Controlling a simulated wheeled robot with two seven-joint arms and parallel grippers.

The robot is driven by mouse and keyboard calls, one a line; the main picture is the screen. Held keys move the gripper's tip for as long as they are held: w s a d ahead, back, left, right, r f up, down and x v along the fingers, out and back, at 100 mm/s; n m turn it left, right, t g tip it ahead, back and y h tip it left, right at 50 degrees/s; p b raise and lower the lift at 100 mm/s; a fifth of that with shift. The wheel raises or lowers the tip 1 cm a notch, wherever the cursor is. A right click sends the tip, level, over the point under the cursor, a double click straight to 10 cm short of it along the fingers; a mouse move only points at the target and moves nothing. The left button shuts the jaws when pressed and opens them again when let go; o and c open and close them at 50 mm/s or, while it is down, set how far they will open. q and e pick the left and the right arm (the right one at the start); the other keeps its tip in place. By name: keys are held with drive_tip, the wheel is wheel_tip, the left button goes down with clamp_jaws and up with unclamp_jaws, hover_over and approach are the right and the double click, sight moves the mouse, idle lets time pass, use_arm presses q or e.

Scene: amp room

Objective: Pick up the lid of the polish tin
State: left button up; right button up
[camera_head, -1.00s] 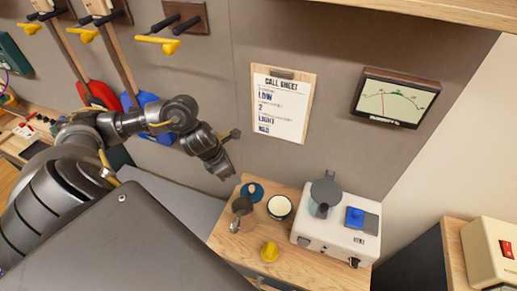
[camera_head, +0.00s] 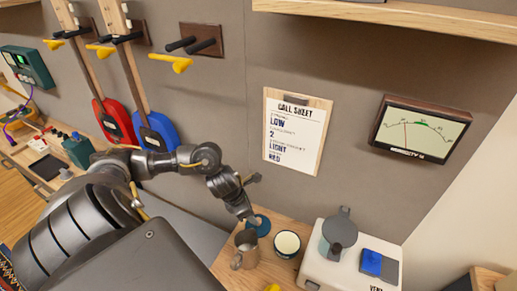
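A round blue tin or lid (camera_head: 262,228) lies flat on the small wooden table near its back edge. I cannot tell whether it is the polish tin with its lid on or the lid alone. My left gripper (camera_head: 249,215) points down at its left rim and overlaps it in the picture. Whether they touch is unclear, and the finger gap is too small to make out. A round dark-rimmed container with a pale inside (camera_head: 287,243) stands just right of the blue one. My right gripper is not in view.
A white machine (camera_head: 330,268) with a grey jug (camera_head: 339,232) stands to the right. A yellow object (camera_head: 272,287) shows at the bottom edge. The wall with the call sheet (camera_head: 296,130) rises behind.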

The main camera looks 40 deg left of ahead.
sight(258, 219)
use_arm(q)
drive_tip(key=shift+w+d+f, duration=0.1)
drive_tip(key=shift+w+f, duration=0.05)
drive_tip(key=shift+f, duration=0.15)
drive_tip(key=shift+d+f, duration=0.1)
drive_tip(key=p+x, duration=0.1)
drive_tip(key=x, duration=0.3)
drive_tip(key=shift+w+d+f+p, duration=0.15)
drive_tip(key=shift+d+p, duration=0.05)
drive_tip(key=shift+p, duration=0.15)
drive_tip(key=shift+f, duration=0.2)
clamp_jaws()
drive_tip(key=shift+r, duration=0.2)
